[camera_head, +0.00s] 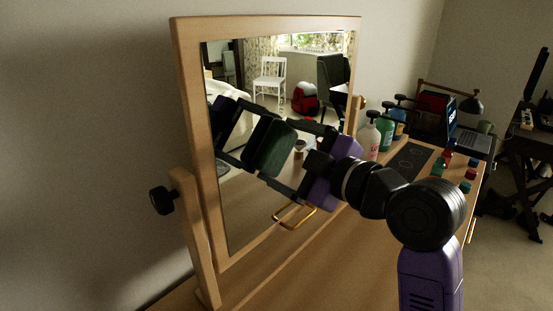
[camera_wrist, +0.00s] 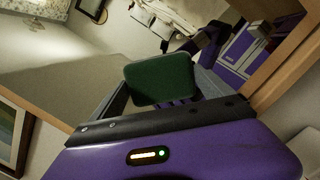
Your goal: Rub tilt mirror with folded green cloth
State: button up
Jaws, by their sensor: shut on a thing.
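The tilt mirror (camera_head: 265,228) stands on the wooden top in a light wooden frame, leaning on its side posts, with a black knob (camera_head: 162,200) at its left. My gripper (camera_head: 272,152) is in front of the glass, shut on the folded green cloth (camera_head: 274,150). The cloth is a dark green pad between the two fingers. Its reflection adjoins it, so it is at or very close to the glass; I cannot tell contact for certain. In the wrist view the cloth (camera_wrist: 160,80) sits between the fingers, facing the mirror glass (camera_wrist: 75,75).
Right of the mirror stand a pale pump bottle (camera_head: 368,140), a green bottle (camera_head: 386,130) and a blue bottle (camera_head: 399,128). A dark mat (camera_head: 410,158), several small coloured pieces and a laptop (camera_head: 472,142) lie farther right. The wooden top below the mirror is mostly clear.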

aim_at(267, 159)
jog(key=shift+w+d+b, duration=0.65)
jog(key=shift+w+d, duration=0.85)
jog(key=shift+w, duration=0.15)
jog(key=shift+w+d+b, duration=0.85)
jog(key=shift+w+d, duration=0.55)
jog(key=shift+w, duration=0.05)
jog(key=shift+s+a+p, duration=0.35)
jog(key=shift+s+a, duration=2.45)
jog(key=shift+s, duration=0.15)
jog(key=shift+s+a, duration=1.35)
jog(key=shift+a, duration=0.15)
jog(key=shift+r+p, duration=1.25)
jog(key=shift+r, duration=0.1)
jog(key=shift+w+d+f+b, duration=0.1)
jog(key=shift+w+d+b, duration=0.4)
jog(key=shift+w+d, duration=1)
jog(key=w+d+b, duration=0.2)
jog(key=w+d, duration=0.3)
jog(key=shift+w+d, duration=0.25)
jog(key=shift+d, duration=0.1)
